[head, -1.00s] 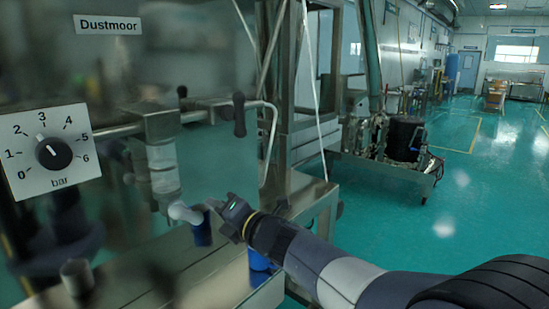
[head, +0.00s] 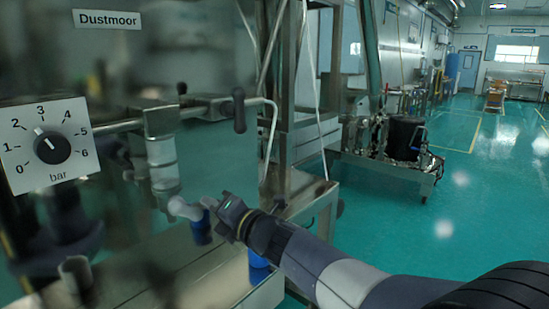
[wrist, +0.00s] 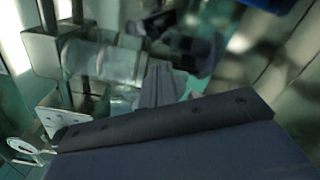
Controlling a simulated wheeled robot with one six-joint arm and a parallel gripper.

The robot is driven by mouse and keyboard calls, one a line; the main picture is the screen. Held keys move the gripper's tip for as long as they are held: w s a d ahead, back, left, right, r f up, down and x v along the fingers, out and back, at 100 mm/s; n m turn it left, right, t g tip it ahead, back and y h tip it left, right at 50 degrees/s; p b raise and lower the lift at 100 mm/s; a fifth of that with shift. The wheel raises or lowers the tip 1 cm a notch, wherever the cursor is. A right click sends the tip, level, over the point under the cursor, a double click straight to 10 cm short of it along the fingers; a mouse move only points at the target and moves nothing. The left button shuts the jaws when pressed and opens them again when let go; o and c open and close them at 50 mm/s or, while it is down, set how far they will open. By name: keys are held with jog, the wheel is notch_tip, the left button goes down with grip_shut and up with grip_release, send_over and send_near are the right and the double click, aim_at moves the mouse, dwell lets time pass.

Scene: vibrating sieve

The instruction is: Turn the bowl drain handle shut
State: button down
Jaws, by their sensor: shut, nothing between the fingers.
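The clear filter bowl (head: 162,165) hangs upright under a metal block on the air pipe. It also shows lying sideways in the wrist view (wrist: 105,62). Just below and right of it is a pale, rounded, elbow-like piece (head: 183,209), probably the bowl drain handle. Its turn position is unclear. My gripper (head: 212,204) reaches in from the right, its tip right beside that piece. Contact cannot be told. In the wrist view its grey fingers (wrist: 160,82) are together and empty, close to the lower end of the bowl.
A black lever (head: 239,110) sits on the pipe above. A dial marked in bar (head: 52,146) is at the left. Blue objects (head: 201,232) show below the gripper by the steel bench (head: 270,296). A short pipe stub (head: 75,272) stands at the lower left. Open green floor lies right.

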jog(key=shift+r, duration=0.35)
jog(key=shift+s+a+r, duration=0.25)
jog(key=shift+s+r, duration=0.05)
jog(key=shift+r, duration=0.3)
jog(key=shift+s+a+r, duration=0.25)
jog(key=shift+s+r, duration=0.05)
jog(key=shift+r, duration=0.15)
dwell(0.5)
jog(key=shift+r, duration=0.1)
jog(key=v, duration=0.6)
jog(key=shift+w+d+r+p, duration=0.15)
jog(key=shift+w+r+p, duration=0.05)
jog(key=shift+p, duration=0.15)
